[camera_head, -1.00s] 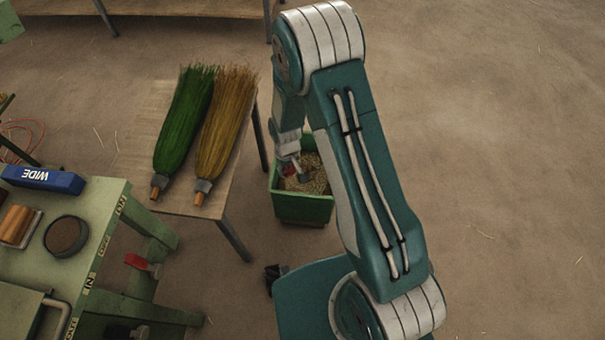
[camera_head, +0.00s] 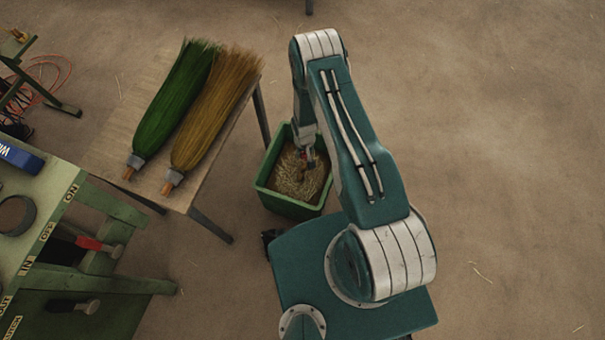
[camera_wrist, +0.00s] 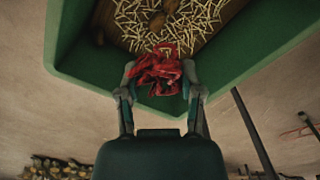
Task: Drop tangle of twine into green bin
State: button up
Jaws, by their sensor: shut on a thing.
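The green bin (camera_head: 290,207) stands on the floor just right of the wooden table, with straw-coloured scraps inside. Its rim and walls also show in the wrist view (camera_wrist: 90,70). My gripper (camera_head: 307,155) is over the bin's opening, pointing down. In the wrist view, my gripper (camera_wrist: 160,92) is shut on a red tangle of twine (camera_wrist: 157,70), with a finger on each side. The tangle appears against the bin's inside, above the pale scraps. Its exact height over them is hard to tell.
A wooden table (camera_head: 120,150) left of the bin holds a green broom head (camera_head: 175,98) and a tan one (camera_head: 215,105). A green workbench (camera_head: 50,195) stands at the lower left, with a red-handled tool (camera_head: 92,243) on its side. The floor at right is clear.

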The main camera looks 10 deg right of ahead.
jog(key=shift+a+f, duration=0.25)
jog(key=shift+f, duration=0.15)
jog(key=f, duration=0.4)
jog(key=shift+d+f, duration=0.25)
jog(key=shift+a+f, duration=0.15)
jog(key=shift+f, duration=0.1)
jog(key=o, duration=0.8)
jog(key=shift+a, duration=0.2)
jog(key=shift+d, duration=0.2)
jog(key=shift+d, duration=0.15)
notch_tip(320, 180, up, 12)
jog(key=shift+f, duration=0.1)
